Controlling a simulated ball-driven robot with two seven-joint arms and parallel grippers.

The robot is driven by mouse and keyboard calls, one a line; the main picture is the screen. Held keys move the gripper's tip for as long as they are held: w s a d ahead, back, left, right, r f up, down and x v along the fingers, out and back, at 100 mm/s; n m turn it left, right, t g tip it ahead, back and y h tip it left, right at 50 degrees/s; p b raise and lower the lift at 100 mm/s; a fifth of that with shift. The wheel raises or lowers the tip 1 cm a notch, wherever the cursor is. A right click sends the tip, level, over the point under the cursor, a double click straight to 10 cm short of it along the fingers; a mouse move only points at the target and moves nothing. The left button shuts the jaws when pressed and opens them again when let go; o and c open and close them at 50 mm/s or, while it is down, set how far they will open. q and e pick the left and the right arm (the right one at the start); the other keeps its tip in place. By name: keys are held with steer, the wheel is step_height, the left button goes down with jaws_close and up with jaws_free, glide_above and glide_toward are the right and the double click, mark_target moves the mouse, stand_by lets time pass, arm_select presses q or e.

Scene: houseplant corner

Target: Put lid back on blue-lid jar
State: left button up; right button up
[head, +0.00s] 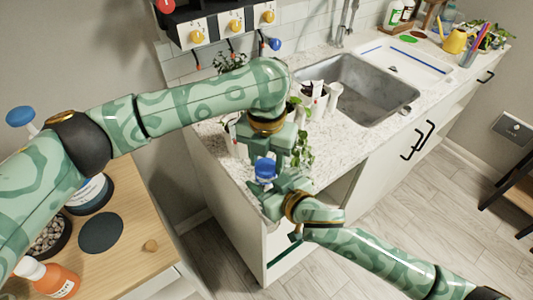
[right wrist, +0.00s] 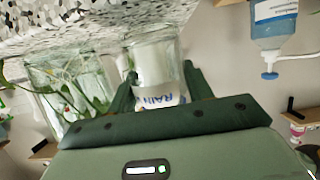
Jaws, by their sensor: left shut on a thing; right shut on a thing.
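The blue lid (head: 264,168) shows in the head view just below my left gripper (head: 266,154), which is shut on it from above. My right gripper (head: 272,190) is shut on the clear jar, below and beside the lid, near the counter's front left corner. In the right wrist view the glass jar (right wrist: 155,62) stands between the fingers of my right gripper (right wrist: 160,88), with blue "RAIN" lettering on its label. The jar is mostly hidden in the head view. I cannot tell whether lid and jar touch.
A glass with a trailing plant (right wrist: 68,88) stands close beside the jar. The speckled counter (head: 336,140) holds a steel sink (head: 362,92). A wooden table (head: 132,262) at lower left carries an orange bottle (head: 58,281) and a dark disc (head: 100,233).

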arm_select(q)
steer(key=shift+f, duration=0.6)
stand_by(0.5)
steer(key=m, duration=0.6)
steer(key=shift+d+m, duration=0.1)
steer(key=shift+m, duration=0.2)
steer(key=o, duration=0.8)
steer(key=shift+o, duration=0.8)
steer(key=shift+s, duration=0.1)
steer(key=shift+s+d, duration=0.1)
steer(key=shift+s+d, duration=0.1)
